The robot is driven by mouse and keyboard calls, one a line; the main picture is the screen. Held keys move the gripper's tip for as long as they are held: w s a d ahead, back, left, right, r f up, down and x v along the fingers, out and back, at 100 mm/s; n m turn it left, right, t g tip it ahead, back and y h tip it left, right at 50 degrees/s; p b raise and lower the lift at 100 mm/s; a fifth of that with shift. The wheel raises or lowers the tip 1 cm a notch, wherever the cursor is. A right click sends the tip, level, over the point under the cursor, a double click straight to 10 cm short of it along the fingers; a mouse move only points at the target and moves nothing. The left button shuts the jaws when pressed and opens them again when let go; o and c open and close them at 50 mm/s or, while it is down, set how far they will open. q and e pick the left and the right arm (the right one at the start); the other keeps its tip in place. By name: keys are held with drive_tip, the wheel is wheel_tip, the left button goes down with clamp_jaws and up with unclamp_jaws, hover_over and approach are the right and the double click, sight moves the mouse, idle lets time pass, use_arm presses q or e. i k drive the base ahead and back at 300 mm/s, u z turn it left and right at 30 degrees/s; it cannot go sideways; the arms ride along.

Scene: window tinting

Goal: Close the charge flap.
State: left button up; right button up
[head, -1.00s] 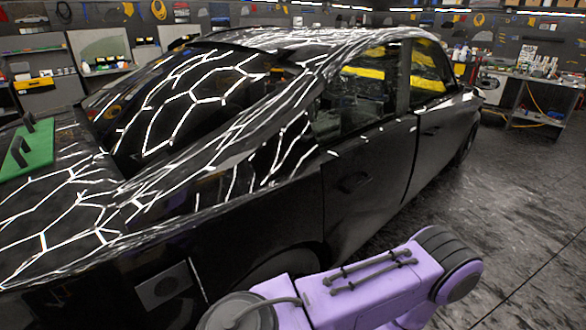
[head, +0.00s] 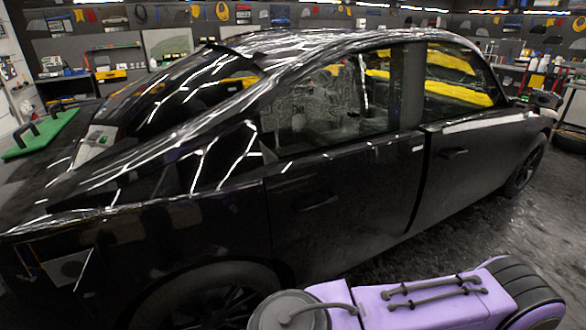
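The black car (head: 340,205) fills the middle of the head view, seen from its rear side. On its rear side panel, at the lower left, is a small greyish square (head: 68,268) with a thin bright slanted line along its right side. This looks like the charge flap area; I cannot clearly tell how far the flap stands open. Neither of my grippers is in view. Only a purple link of my own arm shows at the bottom, in front of the rear wheel and door.
A green mat (head: 45,133) with dark handles lies at the left by the car's rear. The rear wheel (head: 215,300) is low in front. Free floor (head: 440,240) runs along the car's side at the right. Shelves and hanging tools line the back wall.

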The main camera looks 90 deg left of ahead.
sight(90, 287)
drive_tip(key=u, duration=4.3)
drive_tip(key=i, duration=1)
drive_tip(key=k, duration=0.5)
drive_tip(key=u, duration=3)
drive_tip(key=k, duration=1.35)
drive_tip(key=z, duration=1.15)
